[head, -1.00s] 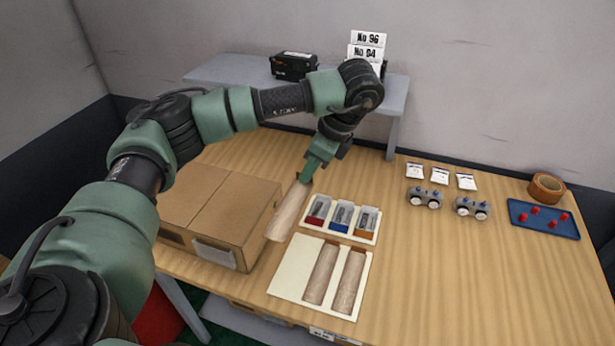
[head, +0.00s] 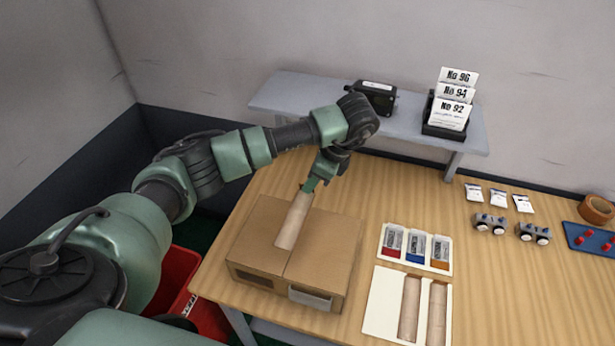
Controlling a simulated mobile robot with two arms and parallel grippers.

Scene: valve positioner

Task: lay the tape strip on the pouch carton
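The pouch carton (head: 330,250) is a closed brown box on the left part of the wooden table. A tan tape strip (head: 293,222) hangs from my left gripper (head: 311,184), which is shut on its far end. The strip is over the carton's top, along the middle seam; I cannot tell whether it touches the surface. Two more tape strips (head: 409,308) lie on a cream board (head: 382,302) to the right of the carton. My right gripper is not in view.
Behind are a grey shelf (head: 300,94) with a black device (head: 372,96) and a card holder (head: 445,130).

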